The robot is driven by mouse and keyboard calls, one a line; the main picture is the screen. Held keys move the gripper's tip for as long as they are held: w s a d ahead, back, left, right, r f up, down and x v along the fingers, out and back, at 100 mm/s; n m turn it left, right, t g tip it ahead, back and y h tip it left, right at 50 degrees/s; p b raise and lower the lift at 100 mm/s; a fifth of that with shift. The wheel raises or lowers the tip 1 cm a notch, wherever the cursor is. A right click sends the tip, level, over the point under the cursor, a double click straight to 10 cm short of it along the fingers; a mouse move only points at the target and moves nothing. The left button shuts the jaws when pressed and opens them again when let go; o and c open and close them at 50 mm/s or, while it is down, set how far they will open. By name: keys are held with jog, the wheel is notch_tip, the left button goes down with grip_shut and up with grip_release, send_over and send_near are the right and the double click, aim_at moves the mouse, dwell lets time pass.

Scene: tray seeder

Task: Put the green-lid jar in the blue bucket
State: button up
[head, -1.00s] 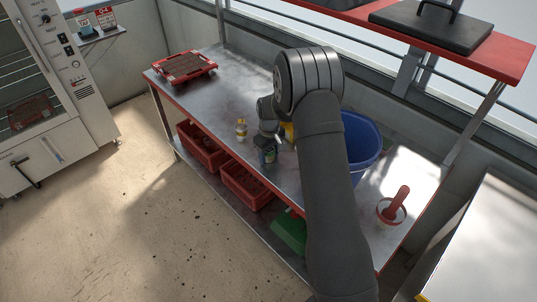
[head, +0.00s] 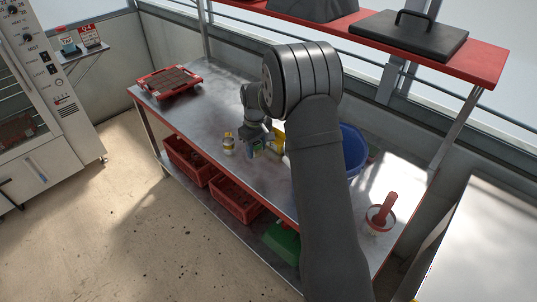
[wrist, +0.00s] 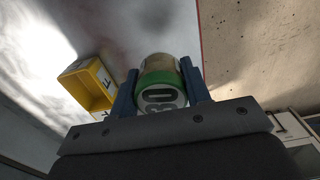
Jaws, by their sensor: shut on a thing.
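The green-lid jar (wrist: 160,86) shows in the wrist view between the two blue fingers of my gripper (wrist: 160,92). Its lid has a green rim and a white top marked with dark figures. The fingers are shut on its sides. In the head view my gripper (head: 254,143) is over the metal bench, left of the blue bucket (head: 354,148). The jar is too small and covered there to make out clearly, and I cannot tell its height above the bench. My arm hides the bucket's left part.
A yellow-lidded jar (head: 228,146) stands left of my gripper. A yellow box (wrist: 92,82) is close by. A red tray (head: 152,93) sits at the bench's far left. A red shelf (head: 480,62) hangs above.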

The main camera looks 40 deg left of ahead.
notch_tip(320, 180, up, 19)
jog(key=w+d+n, duration=0.4)
jog(key=d+n, duration=0.9)
jog(key=n, duration=0.4)
jog(key=w+d+n, duration=0.3)
jog(key=d+n, duration=0.9)
jog(key=n, duration=0.5)
jog(key=f, duration=2.7)
jog(key=shift+w+d+f, duration=0.1)
jog(key=shift+d+f, duration=0.15)
jog(key=o, duration=1)
jog(key=shift+f, duration=0.15)
